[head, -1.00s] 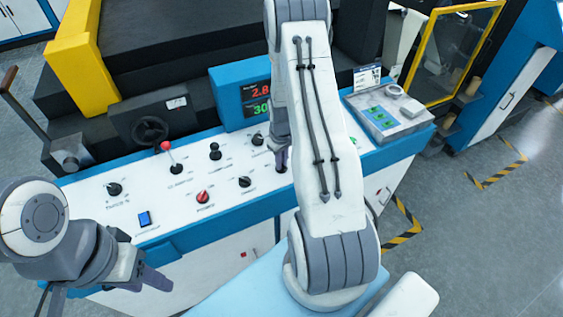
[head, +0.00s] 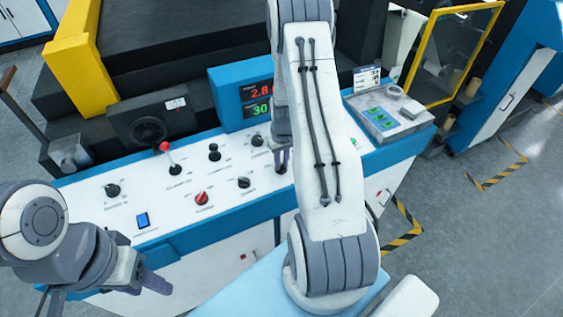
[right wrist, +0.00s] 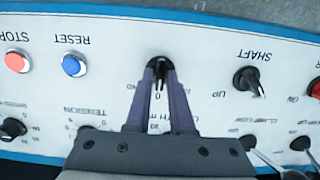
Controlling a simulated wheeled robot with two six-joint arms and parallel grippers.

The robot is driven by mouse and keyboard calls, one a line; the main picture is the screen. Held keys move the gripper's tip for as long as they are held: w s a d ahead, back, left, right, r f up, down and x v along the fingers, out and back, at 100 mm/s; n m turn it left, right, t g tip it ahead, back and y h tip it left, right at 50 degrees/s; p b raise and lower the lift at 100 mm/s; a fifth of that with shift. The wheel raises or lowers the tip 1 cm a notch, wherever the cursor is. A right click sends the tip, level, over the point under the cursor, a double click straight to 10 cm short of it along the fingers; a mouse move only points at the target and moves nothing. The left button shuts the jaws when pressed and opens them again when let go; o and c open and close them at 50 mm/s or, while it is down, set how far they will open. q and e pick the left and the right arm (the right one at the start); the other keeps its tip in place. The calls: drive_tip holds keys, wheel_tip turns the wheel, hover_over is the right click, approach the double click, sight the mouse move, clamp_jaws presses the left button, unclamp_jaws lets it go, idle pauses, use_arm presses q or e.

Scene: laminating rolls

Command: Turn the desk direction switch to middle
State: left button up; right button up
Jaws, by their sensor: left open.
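My right gripper (right wrist: 160,70) is over the control desk (right wrist: 215,105), with its fingertips on either side of a black knob (right wrist: 160,62) in the right wrist view. The knob's grip sits between the tips; whether they press on it is hard to see. No readable label marks this knob as the direction switch. In the head view the right gripper (head: 282,160) points down at the desk's white top, and the arm hides part of the panel around it. My left gripper (head: 105,288) is open and empty, in front of the desk at the lower left.
Near the right gripper are a black SHAFT knob (right wrist: 247,80), a blue RESET button (right wrist: 73,66) and a red STOP button (right wrist: 17,61). A red-topped lever (head: 170,158), a red knob (head: 203,198) and a display (head: 256,98) stand farther left on the desk.

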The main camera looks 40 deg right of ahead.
sight(282, 166)
drive_tip(key=shift+o, duration=0.9)
drive_tip(key=shift+r, duration=0.15)
drive_tip(key=shift+r, duration=0.35)
wheel_tip(282, 166, up, 10)
drive_tip(key=b, duration=0.2)
drive_tip(key=shift+s+f+b, duration=0.25)
drive_tip(key=shift+b, duration=0.15)
